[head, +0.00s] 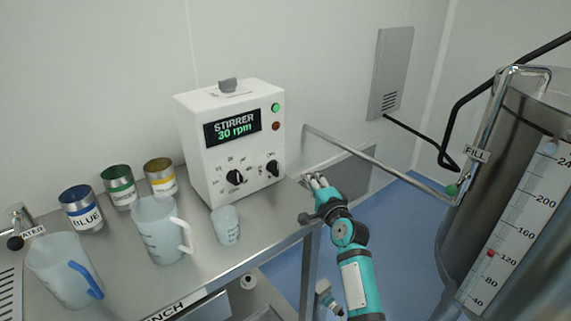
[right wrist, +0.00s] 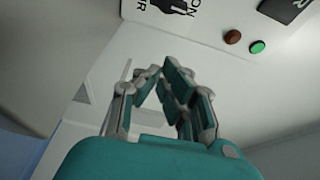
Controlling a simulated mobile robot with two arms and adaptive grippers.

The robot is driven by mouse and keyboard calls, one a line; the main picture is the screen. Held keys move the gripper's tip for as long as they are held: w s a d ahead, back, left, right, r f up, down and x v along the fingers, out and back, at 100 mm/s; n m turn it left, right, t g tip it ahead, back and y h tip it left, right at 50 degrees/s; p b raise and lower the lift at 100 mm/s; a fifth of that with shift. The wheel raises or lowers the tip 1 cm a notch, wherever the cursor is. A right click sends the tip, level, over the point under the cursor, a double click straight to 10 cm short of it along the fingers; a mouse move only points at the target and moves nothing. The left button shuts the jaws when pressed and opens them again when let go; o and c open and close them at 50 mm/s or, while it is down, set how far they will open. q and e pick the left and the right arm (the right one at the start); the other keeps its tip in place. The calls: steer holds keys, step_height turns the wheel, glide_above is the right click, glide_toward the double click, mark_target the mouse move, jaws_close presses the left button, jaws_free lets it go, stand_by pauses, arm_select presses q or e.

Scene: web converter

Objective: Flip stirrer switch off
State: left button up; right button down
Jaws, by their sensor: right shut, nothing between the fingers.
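The stirrer control box (head: 236,145) is white and stands at the back of the metal bench, its display reading "STIRRER 30 rpm". A green lamp (head: 276,107) is lit and a red-brown lamp (head: 276,126) sits below it. A black knob (head: 235,177) is at lower left of the panel, and the black switch (head: 272,169) at lower right. My right gripper (head: 318,181) is shut and empty, right of the box and apart from it. The right wrist view shows its closed fingers (right wrist: 160,80), with the switch (right wrist: 178,6) partly cut off at the top edge. My left gripper is not in view.
Blue (head: 81,208), green (head: 119,186) and yellow (head: 160,177) labelled tins stand left of the box. Two pitchers (head: 65,270) (head: 160,230) and a small beaker (head: 226,225) stand in front. A metal pipe (head: 375,160) and a tank (head: 510,190) are at right.

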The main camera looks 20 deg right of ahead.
mark_target(275, 169)
steer(key=shift+s+r, duration=0.15)
steer(key=shift+s, duration=0.05)
steer(key=shift+w, duration=0.4)
steer(key=w, duration=0.7)
steer(key=shift+b, duration=0.3)
steer(key=w, duration=0.2)
steer(key=shift+w+b, duration=0.4)
steer(key=a, duration=0.1)
steer(key=s+a+p, duration=0.1)
steer(key=a+p, duration=0.1)
steer(key=shift+s+a, duration=0.2)
steer(key=shift+s, duration=0.05)
steer(key=shift+s+a+p, duration=0.15)
steer(key=shift+a+p, duration=0.05)
steer(key=shift+p, duration=0.1)
steer(key=shift+a, duration=0.1)
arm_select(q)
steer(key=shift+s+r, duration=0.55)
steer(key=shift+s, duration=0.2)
